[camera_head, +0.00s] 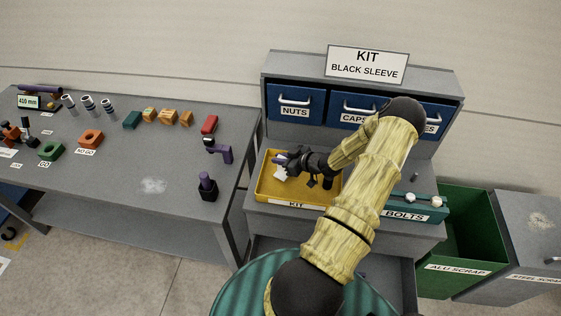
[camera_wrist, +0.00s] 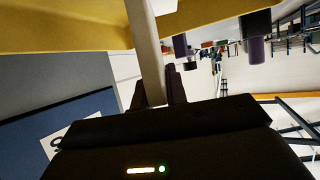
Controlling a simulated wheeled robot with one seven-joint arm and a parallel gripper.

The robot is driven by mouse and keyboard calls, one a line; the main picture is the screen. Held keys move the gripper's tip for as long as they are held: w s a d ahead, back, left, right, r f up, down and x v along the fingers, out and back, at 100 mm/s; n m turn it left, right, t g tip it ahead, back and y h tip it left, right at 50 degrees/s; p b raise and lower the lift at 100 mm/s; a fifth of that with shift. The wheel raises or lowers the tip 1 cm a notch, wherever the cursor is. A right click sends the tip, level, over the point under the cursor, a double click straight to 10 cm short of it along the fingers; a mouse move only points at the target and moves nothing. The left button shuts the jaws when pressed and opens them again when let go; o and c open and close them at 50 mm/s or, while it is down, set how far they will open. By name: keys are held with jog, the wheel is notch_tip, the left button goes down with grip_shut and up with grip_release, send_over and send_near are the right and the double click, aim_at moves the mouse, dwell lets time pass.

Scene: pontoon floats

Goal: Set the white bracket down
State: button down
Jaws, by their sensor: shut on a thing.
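My gripper (camera_head: 281,162) is at the left part of the yellow kit tray (camera_head: 288,205), above its inside. It is shut on the white bracket (camera_head: 280,174), which shows just below the fingertips. In the wrist view the bracket (camera_wrist: 147,45) is a pale bar running up from between my dark fingers (camera_wrist: 154,92). The yellow tray (camera_wrist: 60,35) crosses the top of that view. I cannot tell whether the bracket touches the tray floor. My arm hides part of the tray's right side.
Blue drawers (camera_head: 295,102) stand behind the tray. The bolts bin (camera_head: 428,214) is to its right, with a green scrap bin (camera_head: 480,235) beyond. The grey table (camera_head: 120,175) on the left holds orange, green and purple parts, clamps and tubes.

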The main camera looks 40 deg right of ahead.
jog(key=shift+f, duration=1.05)
jog(key=shift+f, duration=0.2)
jog(key=c, duration=1.4)
grip_release()
jog(key=shift+r, duration=0.15)
